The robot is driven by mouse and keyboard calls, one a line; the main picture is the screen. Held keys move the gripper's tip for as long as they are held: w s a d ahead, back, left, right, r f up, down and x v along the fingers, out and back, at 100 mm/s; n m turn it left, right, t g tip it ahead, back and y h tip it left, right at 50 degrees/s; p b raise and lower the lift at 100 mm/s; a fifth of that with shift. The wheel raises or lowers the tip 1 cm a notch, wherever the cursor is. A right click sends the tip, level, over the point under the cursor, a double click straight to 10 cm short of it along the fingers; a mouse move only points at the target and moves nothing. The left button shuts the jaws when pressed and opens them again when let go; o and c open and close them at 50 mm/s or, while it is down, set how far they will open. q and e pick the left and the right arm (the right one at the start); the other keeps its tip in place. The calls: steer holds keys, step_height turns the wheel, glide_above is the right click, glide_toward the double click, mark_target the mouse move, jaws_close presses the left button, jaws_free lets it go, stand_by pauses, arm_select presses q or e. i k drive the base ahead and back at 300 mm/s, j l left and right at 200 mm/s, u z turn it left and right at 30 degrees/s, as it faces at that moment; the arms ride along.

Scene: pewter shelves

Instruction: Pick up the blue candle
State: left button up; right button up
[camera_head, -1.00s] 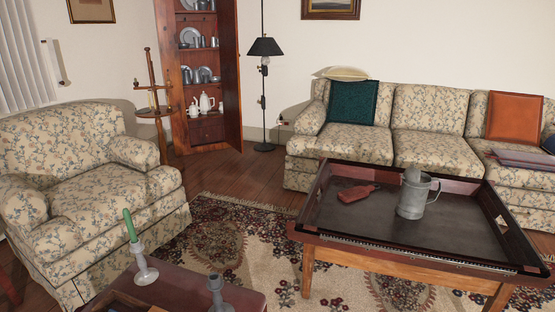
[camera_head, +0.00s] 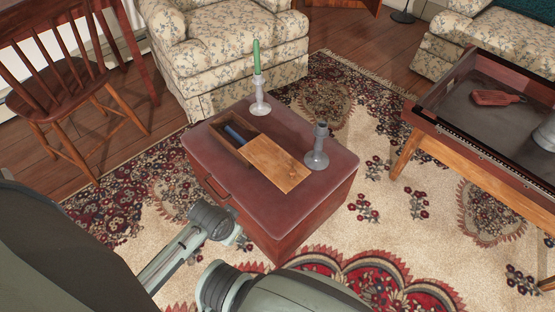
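A blue candle (camera_head: 234,134) lies in the open end of a wooden box (camera_head: 215,142); only part of it shows. The box's lighter sliding lid (camera_head: 278,163) is partly drawn, covering the near right part of the box. The box sits on a reddish-brown, leather-topped chest (camera_head: 322,180). Grey-green links of my own arms show at the bottom left and bottom centre, in front of the chest. Neither gripper's fingers can be made out.
A grey candlestick (camera_head: 259,102) holding a green candle (camera_head: 256,57) stands at the chest's back edge. An empty pewter candlestick (camera_head: 317,150) stands on its right side. A wooden chair (camera_head: 65,80), floral armchair (camera_head: 222,30) and tray table (camera_head: 465,150) surround it. Patterned rug (camera_head: 375,215) is open to the right.

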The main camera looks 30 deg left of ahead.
mark_target(228, 130)
steer(key=u, duration=1.15)
